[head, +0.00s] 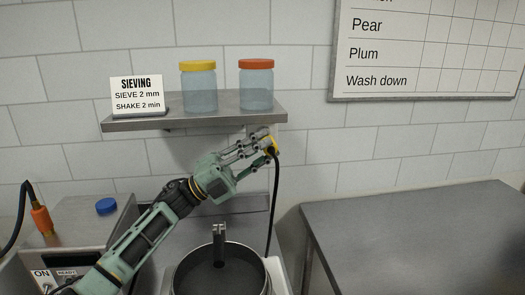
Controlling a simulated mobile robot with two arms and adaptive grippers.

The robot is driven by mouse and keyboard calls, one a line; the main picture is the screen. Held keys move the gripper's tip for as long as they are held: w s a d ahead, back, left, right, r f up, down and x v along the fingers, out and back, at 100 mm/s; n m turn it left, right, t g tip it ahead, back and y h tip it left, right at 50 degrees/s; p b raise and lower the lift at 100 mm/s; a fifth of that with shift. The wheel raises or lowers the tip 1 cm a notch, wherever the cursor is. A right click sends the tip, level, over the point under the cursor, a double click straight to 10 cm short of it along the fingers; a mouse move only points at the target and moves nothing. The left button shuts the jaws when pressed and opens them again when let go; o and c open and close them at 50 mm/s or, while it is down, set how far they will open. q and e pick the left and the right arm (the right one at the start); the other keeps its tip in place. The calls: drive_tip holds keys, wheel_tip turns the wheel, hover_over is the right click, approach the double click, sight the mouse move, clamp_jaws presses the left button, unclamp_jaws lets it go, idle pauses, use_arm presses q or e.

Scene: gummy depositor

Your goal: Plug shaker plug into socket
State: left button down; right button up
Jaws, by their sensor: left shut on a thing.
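My left gripper (268,148) is shut on a yellow plug (272,146) just below the right end of the wall shelf. A black cable (275,195) hangs down from the plug toward the sieve shaker. A pale plate (238,131), perhaps the socket, shows on the wall under the shelf, mostly hidden by the gripper. I cannot tell whether the plug touches it. My right gripper is not in view.
The shelf (195,113) above holds a sieving sign (137,95) and two jars (198,88) (256,86). A round metal pan (220,275) stands below. A steel table (420,235) at the right is bare. A machine with an ON switch (42,278) is at the lower left.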

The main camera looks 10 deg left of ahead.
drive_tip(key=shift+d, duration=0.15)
use_arm(q)
drive_tip(key=shift+w+a+b, duration=0.2)
drive_tip(key=shift+w+b, duration=0.2)
drive_tip(key=shift+w+a+b, duration=0.3)
drive_tip(key=shift+w+b, duration=0.4)
drive_tip(key=shift+w, duration=0.1)
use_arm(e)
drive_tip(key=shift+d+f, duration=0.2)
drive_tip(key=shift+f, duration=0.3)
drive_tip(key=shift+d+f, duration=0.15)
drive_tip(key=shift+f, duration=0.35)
use_arm(q)
drive_tip(key=c, duration=1.4)
unclamp_jaws()
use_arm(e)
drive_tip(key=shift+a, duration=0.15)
use_arm(q)
drive_tip(key=shift+a+f, duration=0.1)
